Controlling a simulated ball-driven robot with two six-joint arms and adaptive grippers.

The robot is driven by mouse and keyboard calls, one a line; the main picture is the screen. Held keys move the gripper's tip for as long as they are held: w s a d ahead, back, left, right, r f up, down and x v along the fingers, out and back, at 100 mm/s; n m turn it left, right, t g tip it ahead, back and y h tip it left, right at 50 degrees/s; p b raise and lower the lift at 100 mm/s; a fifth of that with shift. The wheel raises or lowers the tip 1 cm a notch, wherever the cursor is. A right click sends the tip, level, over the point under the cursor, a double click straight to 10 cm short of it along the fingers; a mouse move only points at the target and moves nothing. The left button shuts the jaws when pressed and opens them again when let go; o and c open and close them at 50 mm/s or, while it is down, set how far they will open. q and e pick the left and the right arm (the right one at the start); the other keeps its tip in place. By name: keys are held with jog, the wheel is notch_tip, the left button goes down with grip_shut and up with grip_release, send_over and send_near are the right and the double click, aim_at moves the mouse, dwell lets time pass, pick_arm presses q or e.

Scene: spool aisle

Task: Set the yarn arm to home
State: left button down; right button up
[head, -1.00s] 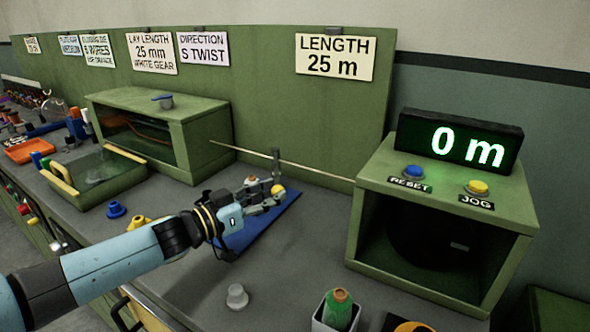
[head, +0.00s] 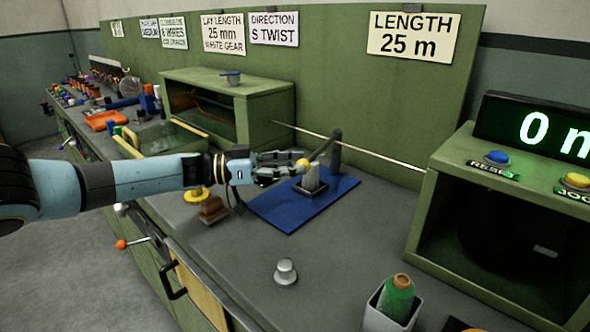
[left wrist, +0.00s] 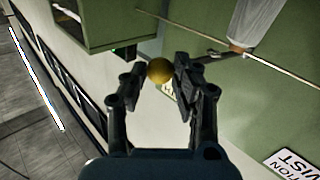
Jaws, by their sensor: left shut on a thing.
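The yarn arm (head: 322,150) is a thin dark lever with a yellow ball knob (head: 303,164) at its end. It slants from a dark upright post (head: 335,158) on a blue board (head: 290,212). A grey block (head: 312,181) stands on the board below the knob. My left gripper (head: 290,164) comes in from the left and is shut on the knob. In the left wrist view the knob (left wrist: 159,71) sits between the two fingertips, near their ends. The fingers partly hide the knob in the head view. My right gripper is not in view.
A thin pale rod (head: 350,150) runs behind the post between two green housings. A grey knob (head: 286,271) and a green spool (head: 396,298) in a white cup are nearer on the bench. A lit display (head: 545,130) sits at the right. Clear bench lies right of the board.

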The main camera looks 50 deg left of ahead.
pick_arm(q)
jog(key=c, duration=1)
grip_release()
notch_tip(320, 180, up, 10)
jog(key=shift+f, duration=0.1)
jog(key=shift+c, duration=0.3)
